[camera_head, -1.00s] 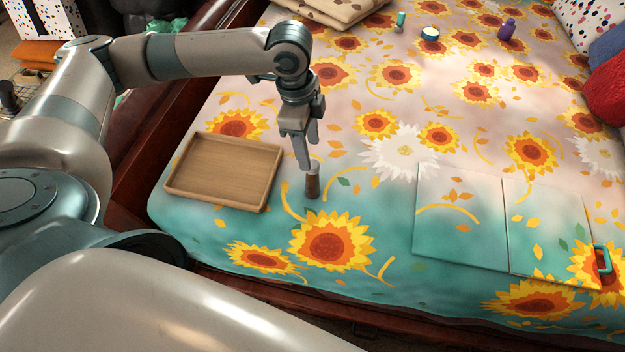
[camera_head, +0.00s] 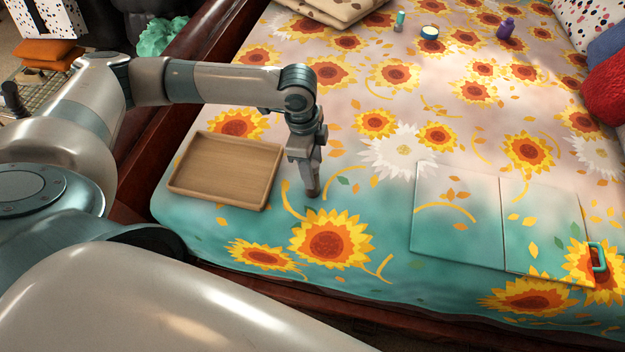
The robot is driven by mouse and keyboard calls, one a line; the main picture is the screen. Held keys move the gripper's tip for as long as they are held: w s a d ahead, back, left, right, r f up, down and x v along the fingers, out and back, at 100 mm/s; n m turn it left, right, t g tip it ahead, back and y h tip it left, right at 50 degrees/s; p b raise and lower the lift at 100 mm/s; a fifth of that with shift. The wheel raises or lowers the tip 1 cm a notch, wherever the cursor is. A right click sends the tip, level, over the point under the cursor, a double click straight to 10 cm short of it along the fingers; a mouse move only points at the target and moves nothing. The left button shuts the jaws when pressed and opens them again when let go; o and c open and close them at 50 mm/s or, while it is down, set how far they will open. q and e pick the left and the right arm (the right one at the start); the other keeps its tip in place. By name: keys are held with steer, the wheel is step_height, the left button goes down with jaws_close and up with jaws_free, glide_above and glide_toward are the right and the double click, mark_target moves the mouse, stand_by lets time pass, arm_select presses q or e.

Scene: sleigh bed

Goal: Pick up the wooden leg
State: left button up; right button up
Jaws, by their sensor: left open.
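The wooden leg (camera_head: 313,189) is a small brown piece standing on the sunflower bedspread, just right of the wooden tray. Only its lower part shows; its top is hidden by my left gripper. My left gripper (camera_head: 309,178) points down over the leg, with its fingers at the leg's upper part. The jaws are open, and I cannot tell whether the fingers touch the leg. My right gripper is not in view.
A shallow wooden tray (camera_head: 225,201) lies left of the leg. A purple bottle (camera_head: 505,29), small jar (camera_head: 430,33) and teal tube (camera_head: 400,21) stand at the back. The middle of the bed is clear.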

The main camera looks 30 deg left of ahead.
arm_select(q)
steer(key=p, duration=0.1)
glide_above(314, 193)
steer(key=w, duration=0.2)
steer(key=shift+s+a+f, duration=0.1)
steer(key=shift+a+f, duration=0.1)
steer(key=shift+f, duration=0.9)
steer(key=shift+s+a+f, duration=0.1)
steer(key=shift+a+f, duration=0.1)
steer(key=shift+f, duration=0.85)
steer(key=c, duration=1.2)
